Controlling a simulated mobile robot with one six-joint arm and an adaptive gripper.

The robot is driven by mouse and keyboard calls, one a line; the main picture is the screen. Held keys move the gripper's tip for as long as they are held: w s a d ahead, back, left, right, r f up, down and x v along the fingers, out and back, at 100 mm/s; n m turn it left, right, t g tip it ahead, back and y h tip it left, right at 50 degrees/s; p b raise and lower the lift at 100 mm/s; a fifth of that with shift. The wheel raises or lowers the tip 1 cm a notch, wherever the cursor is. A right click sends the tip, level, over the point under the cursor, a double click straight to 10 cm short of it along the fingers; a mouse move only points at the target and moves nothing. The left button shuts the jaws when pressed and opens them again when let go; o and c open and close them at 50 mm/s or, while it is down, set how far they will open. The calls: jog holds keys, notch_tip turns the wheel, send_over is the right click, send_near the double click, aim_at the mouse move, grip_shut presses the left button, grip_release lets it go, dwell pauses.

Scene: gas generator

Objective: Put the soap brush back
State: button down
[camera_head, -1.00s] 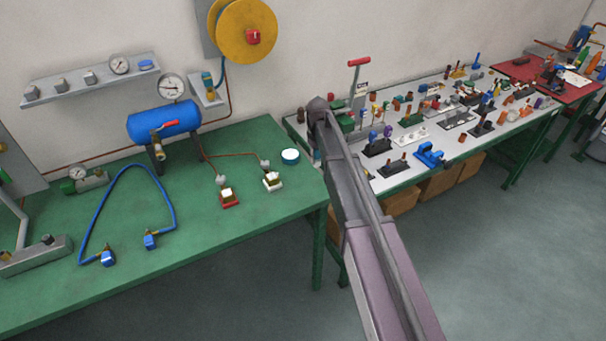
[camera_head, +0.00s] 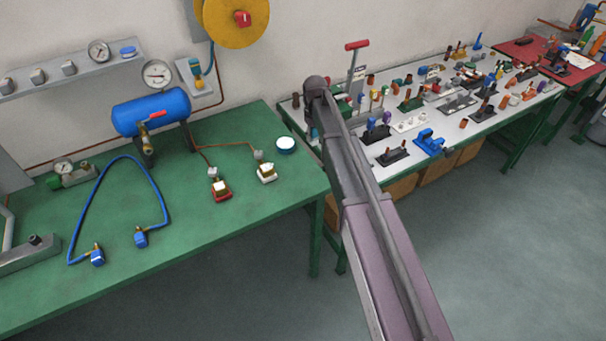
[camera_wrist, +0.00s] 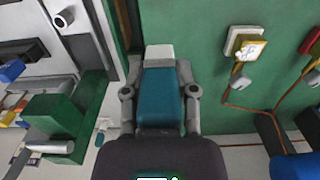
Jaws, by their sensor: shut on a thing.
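In the wrist view my gripper (camera_wrist: 160,68) is shut on a teal block-like thing with a pale end, which I take to be the soap brush (camera_wrist: 160,98). The fingers press on its left and right sides, and the pale end points up in the picture.
The green bench (camera_head: 190,245) carries a blue tank (camera_head: 150,111), a blue hose (camera_head: 112,166), and red-based (camera_head: 221,188) and white-based (camera_head: 266,173) fittings. Right of my arm, a light table (camera_head: 400,163) is crowded with small parts.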

jog(key=s+f+b, duration=0.4)
jog(key=s, duration=0.5)
jog(key=s+a+f+b, duration=0.1)
jog(key=s+f+b, duration=0.3)
jog(key=s, duration=0.4)
jog(key=shift+s+a+f+b, duration=0.25)
jog(key=shift+s+f+b, duration=0.05)
jog(key=shift+s, duration=0.1)
jog(key=w, duration=0.5)
jog(key=w+f+b, duration=0.1)
jog(key=w, duration=0.3)
jog(key=w+a, duration=0.1)
jog(key=w, duration=0.4)
jog(key=shift+w+a+f, duration=0.1)
jog(key=shift+w+f, duration=0.1)
jog(key=shift+w, duration=0.1)
jog(key=shift+w, duration=0.1)
jog(key=shift+w, duration=0.25)
jog(key=shift+w+f+b, duration=0.35)
jog(key=shift+f+b, duration=0.25)
jog(key=shift+b, duration=0.2)
jog(key=shift+f+b, duration=1.25)
